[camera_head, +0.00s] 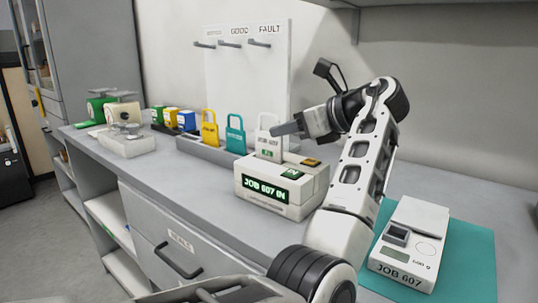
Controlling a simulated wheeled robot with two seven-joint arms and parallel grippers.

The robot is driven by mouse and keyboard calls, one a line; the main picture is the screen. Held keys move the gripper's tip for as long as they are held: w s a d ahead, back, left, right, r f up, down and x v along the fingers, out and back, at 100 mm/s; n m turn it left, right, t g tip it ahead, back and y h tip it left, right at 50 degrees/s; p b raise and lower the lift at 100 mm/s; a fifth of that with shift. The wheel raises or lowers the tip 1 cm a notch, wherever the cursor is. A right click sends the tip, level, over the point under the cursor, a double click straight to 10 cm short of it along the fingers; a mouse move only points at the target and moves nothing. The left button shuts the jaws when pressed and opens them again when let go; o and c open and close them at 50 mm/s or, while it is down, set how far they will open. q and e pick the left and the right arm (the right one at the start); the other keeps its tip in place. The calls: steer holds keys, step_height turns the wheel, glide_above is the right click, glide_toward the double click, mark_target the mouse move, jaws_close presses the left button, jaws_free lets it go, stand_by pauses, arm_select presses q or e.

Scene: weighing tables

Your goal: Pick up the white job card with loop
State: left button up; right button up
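The white job card with a loop (267,148) stands upright at the right end of a row of tags, just behind a white box whose display reads "JOB 607 IN" (267,191). Its lower edge is hidden by the box. My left gripper (285,130) reaches in from the right, with its dark fingertip at the right side of the card's loop. I cannot tell whether it touches the loop, or how far apart the fingers are. My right gripper is not in view.
A yellow tag (209,132) and a teal tag (235,137) stand left of the card in a grey rack (204,152). A pegboard (247,75) with hooks rises behind. A scale labelled JOB 607 (408,251) sits on a teal mat (466,262) at right.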

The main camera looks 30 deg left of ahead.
mark_target(265, 134)
arm_select(q)
steer(key=b+x, duration=0.1)
steer(key=x, duration=0.5)
steer(key=shift+s+a+f, duration=0.1)
steer(key=shift+a+f, duration=0.05)
steer(key=shift+a, duration=0.05)
jaws_close()
